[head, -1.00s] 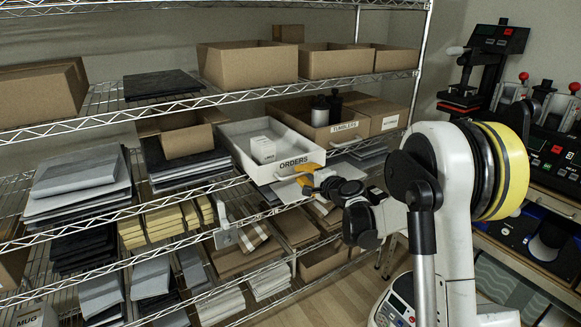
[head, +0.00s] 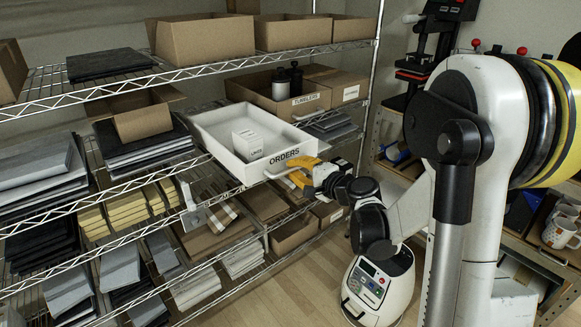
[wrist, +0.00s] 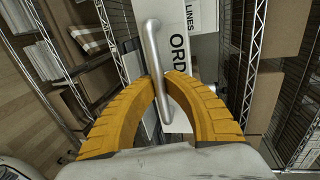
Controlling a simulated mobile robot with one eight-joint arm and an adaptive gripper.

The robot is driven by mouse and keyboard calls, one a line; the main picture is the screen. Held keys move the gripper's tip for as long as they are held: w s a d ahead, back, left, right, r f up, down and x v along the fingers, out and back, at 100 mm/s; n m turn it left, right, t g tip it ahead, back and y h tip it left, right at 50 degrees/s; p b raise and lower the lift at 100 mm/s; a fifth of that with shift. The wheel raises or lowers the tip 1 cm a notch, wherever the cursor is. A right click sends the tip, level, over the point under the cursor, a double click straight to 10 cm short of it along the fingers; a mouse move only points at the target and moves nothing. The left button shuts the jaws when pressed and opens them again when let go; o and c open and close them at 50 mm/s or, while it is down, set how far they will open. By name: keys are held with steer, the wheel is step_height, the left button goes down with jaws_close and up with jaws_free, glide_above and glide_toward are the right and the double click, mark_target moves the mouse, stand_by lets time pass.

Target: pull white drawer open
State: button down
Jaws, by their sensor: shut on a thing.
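The white drawer (head: 226,119) is a white tray labelled ORDERS on the middle shelf of the wire rack in the head view. It sticks out past the shelf's front edge and holds a small white box (head: 248,145). My gripper (head: 298,178) is at its front face. In the wrist view its yellow fingers (wrist: 162,84) are shut around the silver bar handle (wrist: 153,50). The drawer's front with its label (wrist: 181,50) shows just behind the handle.
Cardboard boxes (head: 203,38) stand on the shelf above. Stacked grey and black folded cloth (head: 140,145) lies left of the drawer. Open bins (head: 290,232) sit below. The wooden floor in front of the rack is clear beside my base.

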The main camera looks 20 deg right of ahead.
steer(key=c, duration=1.4)
jaws_free()
steer(key=shift+c, duration=0.2)
steer(key=shift+s, duration=0.1)
steer(key=v, duration=1.1)
steer(key=shift+s+d, duration=0.2)
steer(key=shift+s, duration=0.15)
steer(key=shift+r, duration=0.1)
